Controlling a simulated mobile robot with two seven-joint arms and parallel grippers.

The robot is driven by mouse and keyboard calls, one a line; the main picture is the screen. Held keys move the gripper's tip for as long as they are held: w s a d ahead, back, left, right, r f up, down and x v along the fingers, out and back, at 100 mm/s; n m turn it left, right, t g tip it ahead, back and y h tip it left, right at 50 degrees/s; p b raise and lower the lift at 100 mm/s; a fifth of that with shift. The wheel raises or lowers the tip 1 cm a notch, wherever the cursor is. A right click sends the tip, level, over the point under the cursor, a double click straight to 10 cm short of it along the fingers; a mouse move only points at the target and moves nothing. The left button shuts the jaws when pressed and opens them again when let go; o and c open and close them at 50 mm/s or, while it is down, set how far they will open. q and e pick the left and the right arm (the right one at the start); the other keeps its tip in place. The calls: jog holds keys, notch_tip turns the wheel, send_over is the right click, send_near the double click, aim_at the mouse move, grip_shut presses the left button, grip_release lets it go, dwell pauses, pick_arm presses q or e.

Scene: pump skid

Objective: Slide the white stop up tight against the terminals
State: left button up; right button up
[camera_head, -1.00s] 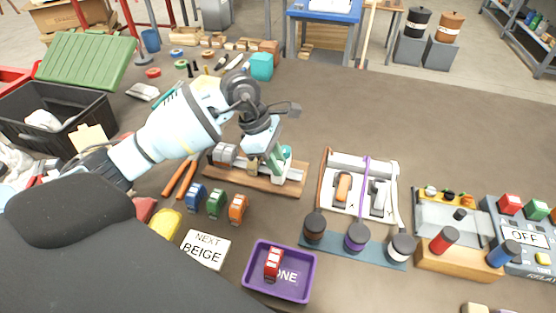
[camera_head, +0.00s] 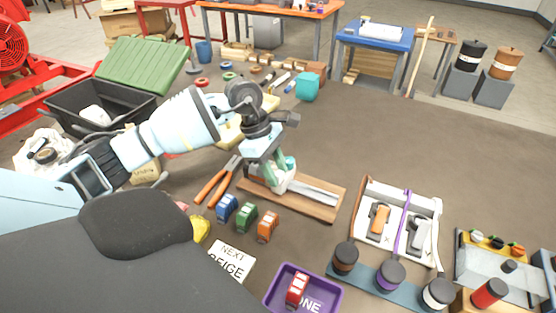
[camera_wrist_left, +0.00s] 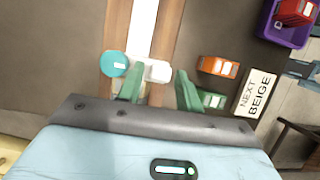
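The white stop (camera_wrist_left: 157,71) sits on the pale rail (camera_wrist_left: 143,22) of a wooden board (camera_head: 325,214). A teal knob (camera_wrist_left: 113,64) shows at its side and also in the head view (camera_head: 290,162). My left gripper (camera_head: 279,178) is low over the rail, its green fingers on either side of the stop; I take it as shut on the stop. Bare rail shows right of the stop in the head view. My right gripper is not in view.
Orange-handled pliers (camera_head: 215,180) lie left of the board. Blue, green and orange blocks (camera_head: 267,226) stand in front, with a NEXT BEIGE sign (camera_head: 232,262) and a purple tray (camera_head: 331,296). A white tray (camera_head: 398,210) is to the right.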

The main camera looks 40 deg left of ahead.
pick_arm(q)
jog(key=shift+o, duration=0.6)
jog(key=v, duration=0.7)
jog(key=shift+r, duration=0.35)
jog(key=shift+a, duration=0.15)
